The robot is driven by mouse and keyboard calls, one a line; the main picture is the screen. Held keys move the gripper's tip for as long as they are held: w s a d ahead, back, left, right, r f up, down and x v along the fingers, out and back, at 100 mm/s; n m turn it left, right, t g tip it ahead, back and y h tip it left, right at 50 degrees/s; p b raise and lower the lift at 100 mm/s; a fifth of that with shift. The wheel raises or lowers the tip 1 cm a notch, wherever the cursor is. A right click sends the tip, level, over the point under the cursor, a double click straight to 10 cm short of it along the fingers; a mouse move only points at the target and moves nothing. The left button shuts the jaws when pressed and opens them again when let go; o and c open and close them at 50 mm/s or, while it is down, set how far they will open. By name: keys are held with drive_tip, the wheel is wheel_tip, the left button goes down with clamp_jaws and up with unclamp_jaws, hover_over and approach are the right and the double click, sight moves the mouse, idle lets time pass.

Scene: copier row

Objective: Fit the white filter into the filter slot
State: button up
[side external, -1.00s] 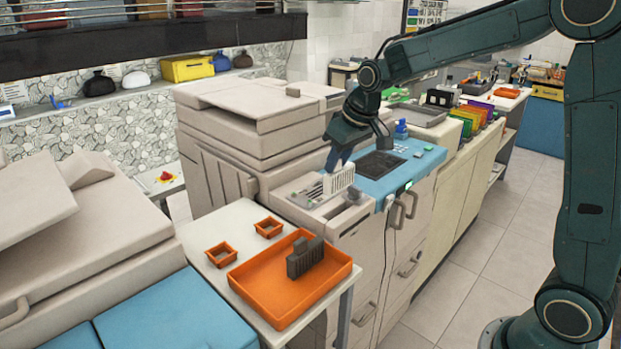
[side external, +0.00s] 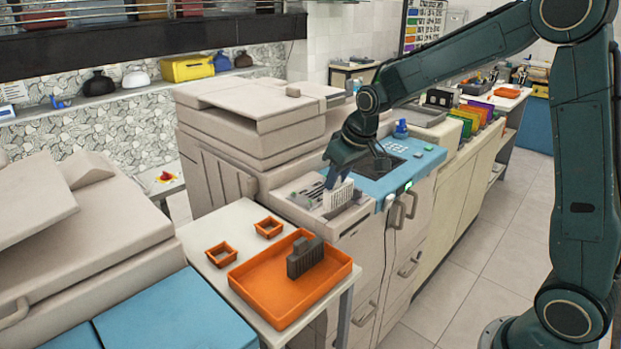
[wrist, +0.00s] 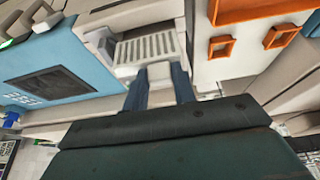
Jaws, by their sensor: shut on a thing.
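My gripper (side external: 335,178) points down over the front part of the beige copier and is shut on the white filter (side external: 338,197), a slatted block held upright. In the wrist view, the white filter (wrist: 147,48) shows its slats just beyond the fingertips of my gripper (wrist: 160,75). A light panel (side external: 303,189) with small dark marks lies on the copier top, just left of the filter. The filter's lower edge is at about the level of the copier top. The filter slot is not clearly visible, and I cannot tell whether the filter's lower edge is inside it.
A blue panel (side external: 412,165) with a dark screen lies right of the gripper. An orange tray (side external: 252,288) with a dark grey ribbed block (side external: 305,258) stands on the white side table (side external: 205,236), with two small orange trays (side external: 221,254) (side external: 269,227) behind it. The copier lid is behind.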

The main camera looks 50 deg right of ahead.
sight(338, 197)
drive_tip(key=shift+f, duration=2.8)
drive_tip(key=shift+f, duration=0.3)
drive_tip(key=o, duration=1)
drive_tip(key=shift+r, duration=0.1)
drive_tip(key=v, duration=1.3)
drive_tip(key=shift+s+r, duration=0.25)
